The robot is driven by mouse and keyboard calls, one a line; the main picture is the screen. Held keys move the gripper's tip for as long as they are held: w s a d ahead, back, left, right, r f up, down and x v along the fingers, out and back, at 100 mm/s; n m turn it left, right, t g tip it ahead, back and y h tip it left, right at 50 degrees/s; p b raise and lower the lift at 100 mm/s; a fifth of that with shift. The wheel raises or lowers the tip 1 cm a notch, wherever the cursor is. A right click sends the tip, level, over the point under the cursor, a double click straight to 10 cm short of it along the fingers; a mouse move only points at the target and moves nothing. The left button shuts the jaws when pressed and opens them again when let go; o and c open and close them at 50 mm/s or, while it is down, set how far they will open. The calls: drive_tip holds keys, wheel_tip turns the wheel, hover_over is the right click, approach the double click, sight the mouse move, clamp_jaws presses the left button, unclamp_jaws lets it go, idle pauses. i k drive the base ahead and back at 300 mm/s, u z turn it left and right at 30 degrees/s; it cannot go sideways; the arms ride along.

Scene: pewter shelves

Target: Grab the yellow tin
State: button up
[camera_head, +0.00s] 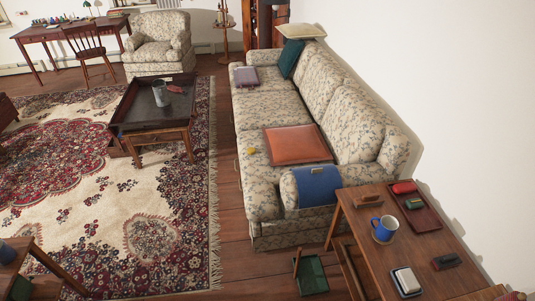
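No object shows clearly as a yellow tin. A small yellow thing (251,150) lies on the near seat of the patterned sofa (262,103), left of an orange-brown cushion (297,145). It is too small to tell whether it is a tin. Another small yellowish-orange patch (518,296) shows at the bottom right edge, cut off by the frame. My gripper is not in view.
A wooden side table (405,255) at the right holds a blue mug (384,228), a tray (424,217) and small items. A green bin (311,275) stands on the floor. A low table (132,120) stands on the rug (110,215). The rug's near part is mostly clear.

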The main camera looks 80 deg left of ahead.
sight(251, 150)
drive_tip(key=u, duration=2.75)
drive_tip(key=i, duration=0.4)
drive_tip(key=u, duration=0.65)
drive_tip(key=i, duration=2)
drive_tip(key=u, duration=0.5)
drive_tip(key=i, duration=1.15)
drive_tip(key=z, duration=0.05)
drive_tip(key=k, duration=0.85)
drive_tip(key=u, duration=0.2)
drive_tip(key=i, duration=0.85)
drive_tip(key=z, duration=0.1)
